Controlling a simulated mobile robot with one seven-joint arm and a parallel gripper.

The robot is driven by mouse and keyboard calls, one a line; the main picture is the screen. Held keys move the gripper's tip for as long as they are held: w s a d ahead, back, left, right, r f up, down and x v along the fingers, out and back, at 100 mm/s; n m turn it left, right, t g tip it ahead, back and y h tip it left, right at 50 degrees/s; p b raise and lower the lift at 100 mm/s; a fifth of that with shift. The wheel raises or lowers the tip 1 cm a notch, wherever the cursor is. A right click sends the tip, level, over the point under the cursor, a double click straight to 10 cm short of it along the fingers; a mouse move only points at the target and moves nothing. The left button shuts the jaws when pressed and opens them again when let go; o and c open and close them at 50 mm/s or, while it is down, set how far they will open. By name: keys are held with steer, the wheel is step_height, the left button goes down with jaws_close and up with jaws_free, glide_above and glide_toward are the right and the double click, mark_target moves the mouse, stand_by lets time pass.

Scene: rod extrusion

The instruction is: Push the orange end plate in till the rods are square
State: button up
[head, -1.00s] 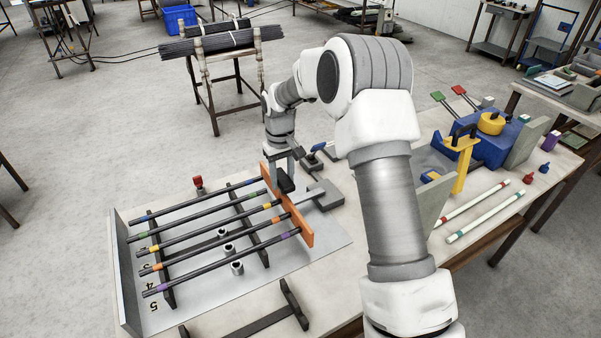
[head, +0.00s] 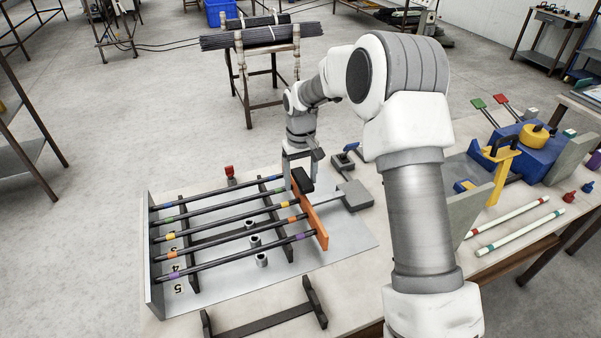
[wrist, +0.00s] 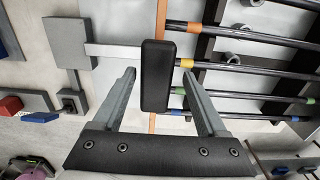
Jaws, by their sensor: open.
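The orange end plate (head: 318,231) stands upright at the right end of several dark rods (head: 232,250) with coloured bands. In the wrist view the plate shows as a thin orange edge (wrist: 153,123). A black handle (head: 303,180) sits at the plate; it also shows in the wrist view (wrist: 155,75). My gripper (wrist: 158,75) is open, its fingers on either side of the handle with gaps on both sides. In the head view my gripper (head: 300,163) is at the plate's far end. The rods' right ends meet or nearly meet the plate; exact contact is unclear.
The rods lie across dark notched supports (head: 188,240) on a grey base, with an upright grey wall (head: 150,265) at left. A grey block (head: 355,195) lies right of the plate. A loose dark support (head: 265,320) lies in front. Blue and yellow equipment (head: 515,155) stands at right.

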step_height(320, 180, up, 18)
steer(key=p, duration=0.1)
steer(key=shift+f, duration=0.25)
steer(key=s+d+r+m+t, duration=0.1)
steer(key=s+d+r, duration=0.2)
steer(key=s+r, duration=0.3)
steer(key=s+d+r+t, duration=0.2)
steer(key=s+d+r, duration=0.15)
steer(key=s, duration=0.55)
steer(key=s+d+f+m+t, duration=0.1)
steer(key=s+f, duration=0.1)
steer(key=s, duration=0.6)
steer(key=s+d+f+m+t, duration=0.1)
steer(key=s+d, duration=0.1)
steer(key=s, duration=0.7)
steer(key=shift+s+d+f+m+t, duration=0.2)
steer(key=shift+s+f+m+t, duration=0.1)
steer(key=shift+f, duration=0.1)
